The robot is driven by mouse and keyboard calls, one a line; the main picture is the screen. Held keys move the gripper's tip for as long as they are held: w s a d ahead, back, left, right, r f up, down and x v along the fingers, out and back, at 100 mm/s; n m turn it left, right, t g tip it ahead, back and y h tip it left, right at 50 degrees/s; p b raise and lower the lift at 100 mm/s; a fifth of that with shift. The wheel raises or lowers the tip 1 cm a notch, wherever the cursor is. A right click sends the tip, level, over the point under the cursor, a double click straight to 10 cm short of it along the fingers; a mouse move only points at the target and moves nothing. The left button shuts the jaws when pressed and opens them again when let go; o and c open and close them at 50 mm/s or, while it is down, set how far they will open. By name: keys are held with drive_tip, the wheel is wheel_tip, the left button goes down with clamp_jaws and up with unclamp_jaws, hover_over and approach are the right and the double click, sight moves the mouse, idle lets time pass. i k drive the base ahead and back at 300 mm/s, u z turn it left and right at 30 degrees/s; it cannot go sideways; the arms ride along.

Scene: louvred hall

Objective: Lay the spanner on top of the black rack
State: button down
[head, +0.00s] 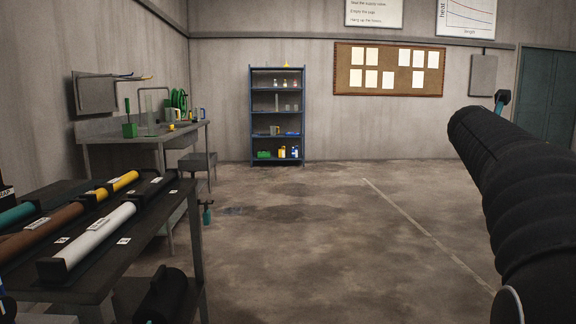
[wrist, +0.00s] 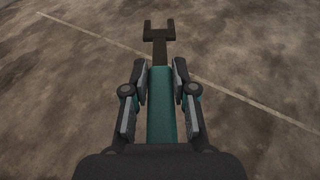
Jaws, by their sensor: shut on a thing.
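The spanner (wrist: 161,112) has a teal handle and a dark open-jawed end. It lies lengthwise between the fingers of my gripper (wrist: 160,74) in the wrist view, with its jaw end pointing away over bare floor. My gripper is shut on the handle. In the head view only a small teal and dark piece shows beyond my arm at the right. Black holders (head: 88,256) with white, yellow, brown and teal tubes sit on the dark table (head: 110,286) at the left. I cannot tell whether these are the black rack.
A blue shelf unit (head: 277,146) with small items stands against the back wall. A steel bench (head: 132,137) and a stool (head: 199,160) stand on the left. A cork board (head: 389,69) hangs on the wall. The concrete floor (head: 320,235) in the middle is clear.

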sight(52, 190)
drive_tip(key=i, duration=1.75)
drive_tip(key=u, duration=3.4)
